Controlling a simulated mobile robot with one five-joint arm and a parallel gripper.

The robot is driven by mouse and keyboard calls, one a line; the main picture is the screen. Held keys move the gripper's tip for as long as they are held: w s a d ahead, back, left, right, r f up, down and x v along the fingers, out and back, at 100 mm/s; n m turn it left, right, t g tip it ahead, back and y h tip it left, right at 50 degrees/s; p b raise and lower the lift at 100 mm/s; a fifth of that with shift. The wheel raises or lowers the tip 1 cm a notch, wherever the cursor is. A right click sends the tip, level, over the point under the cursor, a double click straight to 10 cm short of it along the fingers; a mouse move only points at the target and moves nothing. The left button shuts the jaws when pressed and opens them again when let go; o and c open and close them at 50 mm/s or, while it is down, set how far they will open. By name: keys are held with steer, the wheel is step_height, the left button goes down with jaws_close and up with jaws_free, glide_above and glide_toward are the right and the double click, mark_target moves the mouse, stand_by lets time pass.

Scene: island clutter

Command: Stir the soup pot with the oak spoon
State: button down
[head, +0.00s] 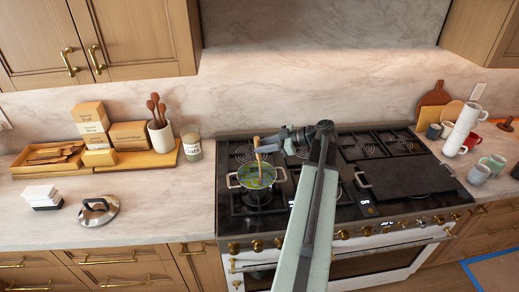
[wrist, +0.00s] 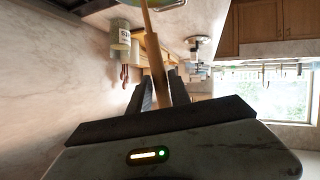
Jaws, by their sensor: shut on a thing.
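The soup pot (head: 243,184), a metal pot with two side handles and greenish-yellow soup in it, stands on a left burner of the stove. My gripper (head: 262,147) is above the pot, shut on the handle of the oak spoon (head: 259,167). The spoon is nearly upright and slightly tilted, its lower end reaching down into the pot. The spoon's bowl is hidden or too small to make out. In the wrist view the wooden handle (wrist: 153,60) runs between the two dark fingers of my gripper (wrist: 162,92).
A pot lid (head: 98,211) lies on the left counter. Behind it are a wooden tray (head: 28,167) of utensils, boxes, a spoon crock (head: 160,136) and a labelled jar (head: 192,148). A dark griddle (head: 405,178) covers the stove's right burners. Mugs stand at the far right.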

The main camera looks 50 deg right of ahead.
steer(key=shift+w, duration=1.5)
steer(key=shift+a, duration=2.85)
steer(key=s+d, duration=0.5)
steer(key=d, duration=0.1)
steer(key=shift+s+d, duration=0.15)
steer(key=shift+s, duration=0.2)
